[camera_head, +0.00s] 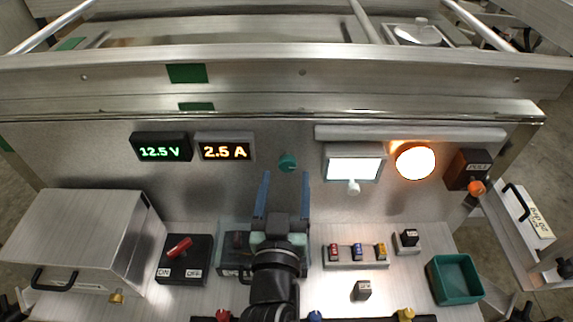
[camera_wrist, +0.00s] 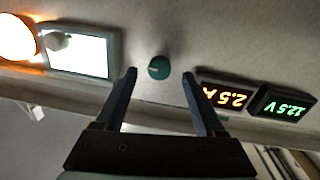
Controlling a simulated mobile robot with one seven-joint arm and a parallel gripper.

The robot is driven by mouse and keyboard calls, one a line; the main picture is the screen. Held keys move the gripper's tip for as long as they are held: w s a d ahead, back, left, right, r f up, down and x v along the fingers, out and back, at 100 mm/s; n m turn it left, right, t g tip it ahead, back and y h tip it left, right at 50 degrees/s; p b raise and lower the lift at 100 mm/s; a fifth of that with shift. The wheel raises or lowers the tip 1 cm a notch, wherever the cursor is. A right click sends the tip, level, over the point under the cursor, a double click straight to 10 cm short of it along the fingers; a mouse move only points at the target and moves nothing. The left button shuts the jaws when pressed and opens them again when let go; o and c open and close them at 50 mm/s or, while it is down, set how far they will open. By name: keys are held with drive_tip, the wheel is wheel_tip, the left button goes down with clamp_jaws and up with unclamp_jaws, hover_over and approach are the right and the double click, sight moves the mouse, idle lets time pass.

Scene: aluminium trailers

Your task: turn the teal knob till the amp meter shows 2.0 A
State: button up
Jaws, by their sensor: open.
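The teal knob (camera_head: 288,162) is on the upright metal panel, to the right of the amp meter. It also shows in the wrist view (camera_wrist: 159,67), with a light mark on its face. The amp meter (camera_head: 224,151) reads 2.5 A in orange digits; it appears upside down in the wrist view (camera_wrist: 228,96). My gripper (camera_head: 284,176) is open and empty. Its two blue-grey fingers point at the panel, and in the wrist view the knob lies between and beyond the fingertips (camera_wrist: 159,74). I see no contact with the knob.
A voltage meter (camera_head: 160,147) reads 12.5 V at left. A bright white panel (camera_head: 353,168) and a glowing round lamp (camera_head: 415,162) are at right. Below stand a red-lever switch (camera_head: 184,262), a row of coloured fuses (camera_head: 357,257), a green bin (camera_head: 455,279) and a metal box (camera_head: 85,235).

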sight(287, 168)
drive_tip(key=shift+w+d, duration=0.1)
drive_tip(key=shift+w, duration=1.5)
clamp_jaws()
